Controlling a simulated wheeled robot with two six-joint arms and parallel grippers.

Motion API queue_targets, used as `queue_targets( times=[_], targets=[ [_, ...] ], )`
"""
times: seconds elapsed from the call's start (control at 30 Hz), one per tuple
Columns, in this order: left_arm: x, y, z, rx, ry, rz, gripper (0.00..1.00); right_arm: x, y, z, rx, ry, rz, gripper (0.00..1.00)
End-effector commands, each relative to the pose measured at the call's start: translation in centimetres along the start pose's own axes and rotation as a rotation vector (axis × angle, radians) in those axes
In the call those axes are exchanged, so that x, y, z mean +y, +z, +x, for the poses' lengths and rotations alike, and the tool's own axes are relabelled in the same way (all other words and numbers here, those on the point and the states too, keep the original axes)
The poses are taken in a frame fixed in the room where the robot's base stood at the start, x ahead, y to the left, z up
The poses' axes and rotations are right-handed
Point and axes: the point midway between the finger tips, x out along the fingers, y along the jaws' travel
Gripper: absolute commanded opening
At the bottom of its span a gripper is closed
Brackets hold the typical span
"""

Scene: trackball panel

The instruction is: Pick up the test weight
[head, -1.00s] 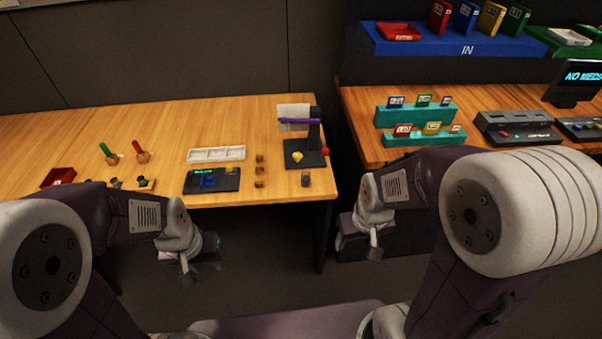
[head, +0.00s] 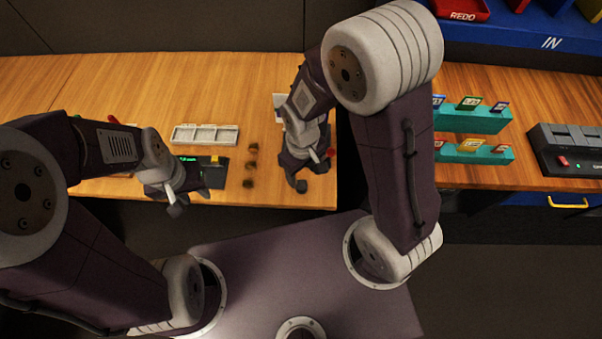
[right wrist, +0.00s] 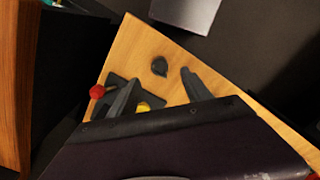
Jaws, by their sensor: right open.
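The test weight seems to be the small dark grey piece (right wrist: 159,67) on the wooden table in the right wrist view. My right gripper (right wrist: 159,77) is open there, its two dark fingers apart, with the piece showing between and just beyond their tips. I see no contact. In the head view my right gripper (head: 300,180) is over the table's front right part, and the weight is hidden behind it. My left gripper (head: 178,205) hangs at the table's front edge, by the black panel; its jaws are too unclear to judge.
A dark stand with a red ball (right wrist: 97,91) and a yellow piece (right wrist: 143,107) is close to the right gripper. A white tray (head: 205,135), a black panel (head: 213,172) and several small brown blocks (head: 251,165) are to its left. A gap separates the right-hand table.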

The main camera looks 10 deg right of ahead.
Motion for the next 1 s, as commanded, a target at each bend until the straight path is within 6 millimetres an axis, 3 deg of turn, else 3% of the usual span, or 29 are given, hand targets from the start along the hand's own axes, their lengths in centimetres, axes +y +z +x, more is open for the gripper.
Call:
queue_targets(
  times=[0.1,0.3,0.5,0.73,1.0],
  targets=[
    [0.0,0.0,0.1,0.000,0.000,0.000,0.36,-0.1,0.0,0.4,-0.001,0.000,-0.002,0.57],
    [0.0,0.1,0.5,0.000,0.000,0.000,0.36,0.0,0.0,3.4,-0.003,0.000,-0.001,0.57],
    [0.0,0.1,0.5,0.000,0.000,0.000,0.36,0.1,-0.1,4.3,0.000,0.000,0.000,0.57],
    [0.0,0.1,0.8,0.000,0.000,0.000,0.36,0.4,-0.3,8.3,-0.004,-0.001,0.000,0.57],
    [0.0,0.1,0.8,0.000,0.000,0.000,0.36,0.4,-0.4,9.1,0.002,0.000,0.000,0.57]
  ],
)
